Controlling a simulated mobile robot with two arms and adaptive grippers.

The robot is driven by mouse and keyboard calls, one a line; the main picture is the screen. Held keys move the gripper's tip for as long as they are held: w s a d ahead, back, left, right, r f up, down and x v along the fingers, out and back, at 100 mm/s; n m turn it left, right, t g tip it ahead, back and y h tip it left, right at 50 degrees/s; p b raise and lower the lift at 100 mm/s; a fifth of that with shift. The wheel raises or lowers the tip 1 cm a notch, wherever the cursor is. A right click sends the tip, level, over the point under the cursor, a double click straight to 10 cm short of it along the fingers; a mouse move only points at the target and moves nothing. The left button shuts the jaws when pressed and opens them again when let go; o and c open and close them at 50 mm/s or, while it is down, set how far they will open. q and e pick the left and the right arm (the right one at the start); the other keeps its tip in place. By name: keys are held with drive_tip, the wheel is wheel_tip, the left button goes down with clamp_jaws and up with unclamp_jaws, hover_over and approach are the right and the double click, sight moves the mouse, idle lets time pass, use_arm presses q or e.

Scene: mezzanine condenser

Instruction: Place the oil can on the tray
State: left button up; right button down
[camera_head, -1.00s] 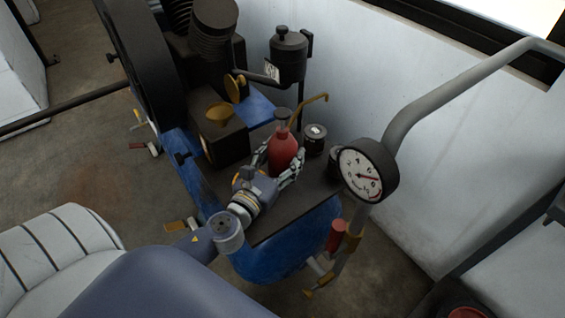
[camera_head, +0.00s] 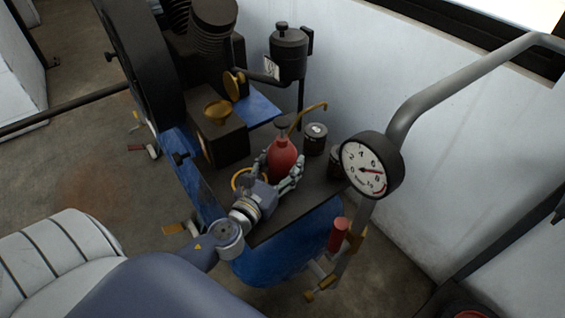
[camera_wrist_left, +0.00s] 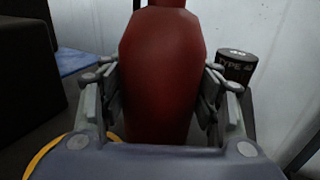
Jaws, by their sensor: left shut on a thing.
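The oil can (camera_head: 282,160) is red, with a dark cap and a thin brass spout pointing up to the right. It also fills the middle of the left wrist view (camera_wrist_left: 160,80), roughly upright. My left gripper (camera_head: 277,172) is shut on the oil can, with fingers on both sides of its body. The can is over the dark flat tray (camera_head: 296,208) on top of the blue tank. The gripper hides its base, so I cannot tell whether it touches the tray. My right gripper is not in view.
Two dark canisters, one behind the can (camera_head: 315,140) and one by the gauge (camera_head: 337,160), stand close by. The round pressure gauge (camera_head: 371,165) and a grey pipe (camera_head: 440,85) are at the right. A yellow ring (camera_wrist_left: 42,157) shows beside the gripper. Dark machinery stands at the left.

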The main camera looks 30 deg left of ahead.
use_arm(q)
drive_tip(key=o, duration=1.6)
drive_tip(key=shift+f, duration=0.1)
drive_tip(key=shift+o, duration=0.7)
